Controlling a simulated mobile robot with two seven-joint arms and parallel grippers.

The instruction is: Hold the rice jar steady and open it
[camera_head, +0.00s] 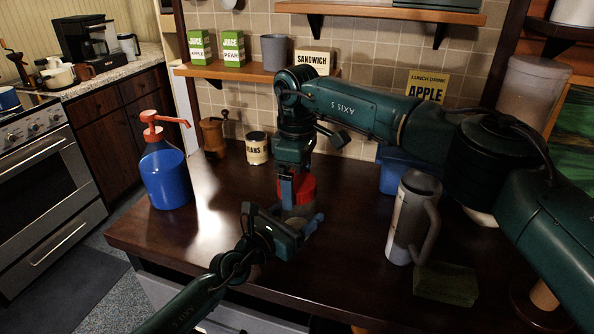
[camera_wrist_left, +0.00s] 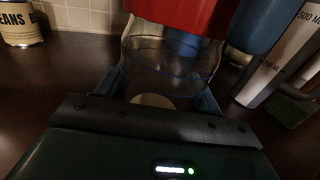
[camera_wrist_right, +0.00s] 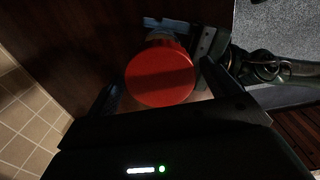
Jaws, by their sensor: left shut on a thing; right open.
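The rice jar has a clear body (camera_wrist_left: 170,60) and a round red lid (camera_wrist_right: 160,77), which is on the jar. It stands on the dark table, and its lid also shows in the head view (camera_head: 307,186), partly hidden by my right gripper. My left gripper (camera_head: 300,224) is low at the jar's near side, shut on the clear body; its fingers flank the body in the left wrist view. My right gripper (camera_head: 294,190) points down from above, open, with its fingers on either side of the red lid. I cannot tell whether they touch it.
A blue pump bottle (camera_head: 164,172) stands left on the table (camera_head: 225,250). A wooden grinder (camera_head: 213,137) and a beans can (camera_head: 257,148) stand behind. A grey handled jug (camera_head: 408,218), a green sponge (camera_head: 446,284) and a blue container (camera_head: 394,172) are right.

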